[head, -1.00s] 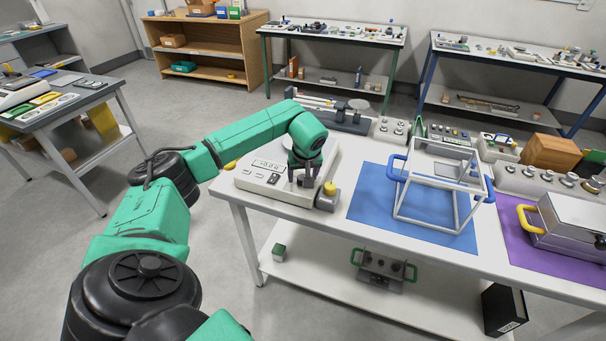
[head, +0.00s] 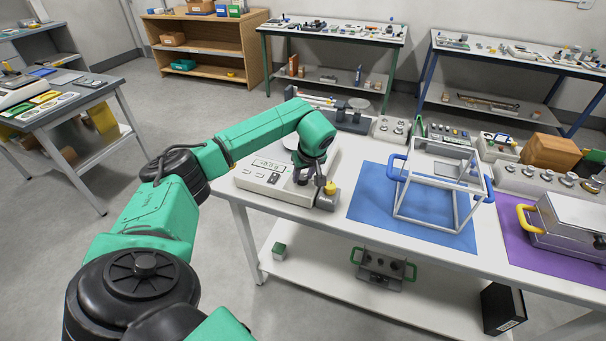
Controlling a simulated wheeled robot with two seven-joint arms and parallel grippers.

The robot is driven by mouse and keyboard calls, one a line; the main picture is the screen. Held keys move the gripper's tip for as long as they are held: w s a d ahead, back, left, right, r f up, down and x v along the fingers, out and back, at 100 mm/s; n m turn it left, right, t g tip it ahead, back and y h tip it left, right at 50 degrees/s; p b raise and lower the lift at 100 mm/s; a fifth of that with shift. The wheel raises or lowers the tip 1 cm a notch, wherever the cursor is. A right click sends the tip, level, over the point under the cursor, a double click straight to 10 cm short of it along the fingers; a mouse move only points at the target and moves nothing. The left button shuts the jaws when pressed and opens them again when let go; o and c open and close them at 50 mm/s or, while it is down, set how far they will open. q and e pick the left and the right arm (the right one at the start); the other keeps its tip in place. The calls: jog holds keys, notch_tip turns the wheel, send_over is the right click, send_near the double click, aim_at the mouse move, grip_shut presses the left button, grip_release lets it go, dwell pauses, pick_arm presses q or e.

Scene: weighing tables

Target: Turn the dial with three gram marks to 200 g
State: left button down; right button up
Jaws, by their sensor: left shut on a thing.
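A white weighing scale (head: 256,188) stands at the near left corner of the white table, with a small display (head: 270,165) and buttons on its sloped front. My left gripper (head: 306,181) reaches down over the scale's right front part from a green arm. Its fingers are shut on a small dial there, which the fingers mostly hide. The dial's gram marks cannot be read. A grey block with a yellow knob (head: 330,187) sits just right of the fingers. My right gripper is not in view.
A white wire frame with blue handles (head: 438,185) stands on a blue mat (head: 368,204) to the right. Further right, a metal box (head: 570,225) sits on a purple mat (head: 503,237). Boxes with several knobs (head: 540,182) line the table's back.

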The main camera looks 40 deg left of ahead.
pick_arm(q)
jog(key=n+g, duration=0.1)
jog(key=n, duration=0.3)
jog(key=shift+w+r+n+g+y, duration=0.1)
jog(key=shift+w+n+g+y, duration=0.1)
jog(key=shift+n+g+y, duration=0.15)
jog(key=n+g, duration=0.1)
jog(key=n, duration=0.3)
jog(key=shift+w+n+g, duration=0.1)
jog(key=shift+n+g, duration=0.25)
jog(key=shift+c, duration=2.2)
grip_release()
jog(key=shift+w+d+r, duration=0.1)
jog(key=shift+d+r, duration=0.15)
jog(key=shift+r, duration=0.2)
jog(key=b+v, duration=0.1)
jog(key=v, duration=1.2)
jog(key=shift+r, duration=0.35)
